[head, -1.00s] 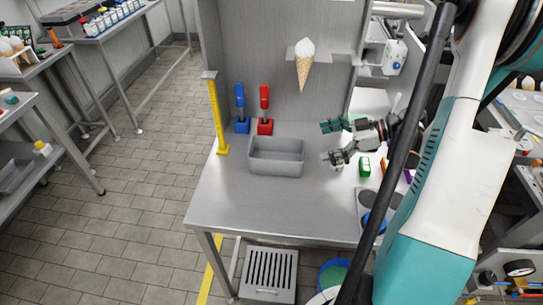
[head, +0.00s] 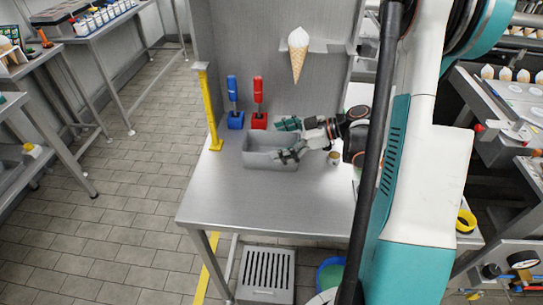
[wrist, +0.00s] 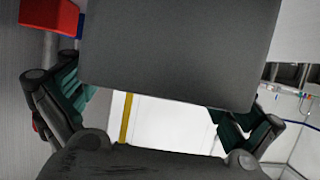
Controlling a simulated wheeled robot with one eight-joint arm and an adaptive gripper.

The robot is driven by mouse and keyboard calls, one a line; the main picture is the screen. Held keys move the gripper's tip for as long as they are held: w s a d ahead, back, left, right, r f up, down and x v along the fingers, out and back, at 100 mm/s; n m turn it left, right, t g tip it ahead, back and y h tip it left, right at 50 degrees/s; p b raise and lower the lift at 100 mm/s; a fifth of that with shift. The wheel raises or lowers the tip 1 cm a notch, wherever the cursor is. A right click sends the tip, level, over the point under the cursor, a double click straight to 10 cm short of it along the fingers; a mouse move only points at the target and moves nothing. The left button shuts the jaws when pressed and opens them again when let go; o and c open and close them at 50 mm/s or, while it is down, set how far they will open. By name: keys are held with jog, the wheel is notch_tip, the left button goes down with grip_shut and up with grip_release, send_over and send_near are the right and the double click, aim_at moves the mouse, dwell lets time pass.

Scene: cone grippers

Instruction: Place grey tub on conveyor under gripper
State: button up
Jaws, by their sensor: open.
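The grey tub (head: 262,160) sits upright on the steel table, in front of the blue and red levers. My gripper (head: 288,140) is open at the tub's right end, with one finger behind and one in front of that end in the head view. In the wrist view the tub's grey wall (wrist: 175,50) fills the upper middle, between the two spread green-padded fingers (wrist: 155,108). I cannot tell whether either finger touches the tub. I cannot identify the task's conveyor and gripper for certain in these views.
A blue lever (head: 234,105) and a red lever (head: 258,105) stand just behind the tub. A yellow post (head: 210,110) stands at the table's left edge. An ice cream cone (head: 298,52) hangs in a holder on the back panel. The table front (head: 265,205) is clear.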

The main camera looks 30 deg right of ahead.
jog(key=shift+w+a, duration=0.1)
jog(key=c, duration=1.4)
notch_tip(320, 180, up, 19)
jog(key=p, duration=0.6)
jog(key=shift+r, duration=0.2)
jog(key=shift+c, duration=0.2)
jog(key=shift+f, duration=0.35)
